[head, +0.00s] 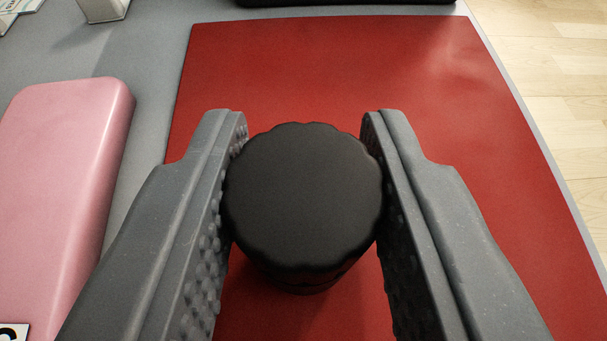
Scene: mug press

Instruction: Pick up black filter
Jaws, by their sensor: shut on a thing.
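The black filter (303,198) is a round, dark piece with a scalloped rim, seen from above in the middle of the head view. My gripper (305,135) has one grey finger on each side of it. The bumpy inner pads touch the filter's left and right edges, so the gripper is shut on it. The filter is over the red mat (330,70). Its lower part is mostly hidden under its wide top, and I cannot tell whether it rests on the mat or is lifted.
A pink block (60,160) lies left of the mat on the grey table (150,50). A white object (103,10) stands at the upper left. A black object (345,2) is cut off at the top edge. The table ends at the right, above a wooden floor (560,70).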

